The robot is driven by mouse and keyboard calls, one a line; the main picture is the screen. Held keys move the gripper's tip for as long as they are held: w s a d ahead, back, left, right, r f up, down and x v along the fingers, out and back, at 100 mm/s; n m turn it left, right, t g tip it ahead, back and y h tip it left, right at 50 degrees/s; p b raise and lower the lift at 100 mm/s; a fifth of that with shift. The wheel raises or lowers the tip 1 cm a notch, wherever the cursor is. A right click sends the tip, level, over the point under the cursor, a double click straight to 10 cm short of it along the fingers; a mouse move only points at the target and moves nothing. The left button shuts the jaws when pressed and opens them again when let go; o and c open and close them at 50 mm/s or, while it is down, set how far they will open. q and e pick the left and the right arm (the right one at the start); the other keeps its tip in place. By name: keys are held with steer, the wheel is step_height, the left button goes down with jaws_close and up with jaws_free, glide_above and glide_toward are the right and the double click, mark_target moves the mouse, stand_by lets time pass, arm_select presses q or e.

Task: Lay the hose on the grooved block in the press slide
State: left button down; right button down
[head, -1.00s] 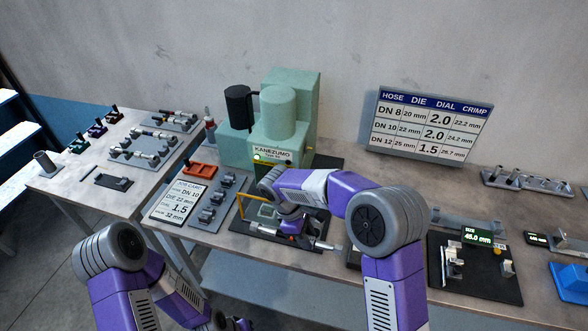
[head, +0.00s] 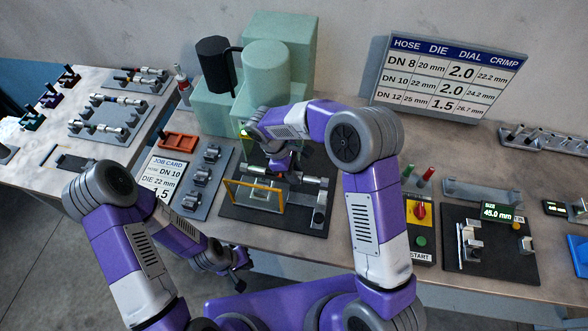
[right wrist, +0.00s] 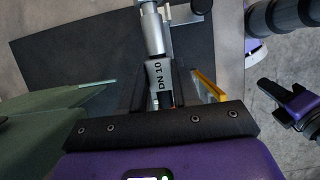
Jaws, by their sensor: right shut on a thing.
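My right gripper (head: 290,172) is over the press front, shut on the hose, whose grey DN 10 tag (right wrist: 159,82) shows between its fingers in the right wrist view. A silver end fitting (right wrist: 152,33) sticks out beyond the tag. In the head view, part of the hose (head: 312,181) lies level beside my gripper. The dark press slide area (head: 240,214) is below, with a yellow frame. My wrist hides the grooved block, and I cannot tell whether the hose touches it. My left gripper (head: 240,270) is open and empty, low in front of the bench.
The green press (head: 265,75) stands behind. A yellow frame (head: 280,207) rises close to my right gripper. A die rack (head: 205,178) and job card are left; a start box (head: 421,232) and gauge plate (head: 485,250) are right.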

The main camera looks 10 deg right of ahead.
steer(key=shift+d, duration=0.1)
steer(key=shift+f+b, duration=0.4)
steer(key=shift+f, duration=0.1)
step_height(320, 180, down, 2)
steer(key=shift+f+b, duration=0.2)
steer(key=shift+b, duration=0.6)
steer(key=shift+f+b, duration=1.85)
steer(key=shift+f, duration=0.8)
steer(key=shift+f+b, duration=0.4)
steer(key=shift+f, duration=0.2)
steer(key=c, duration=0.7)
jaws_free()
steer(key=shift+c, duration=0.2)
steer(key=shift+r, duration=0.1)
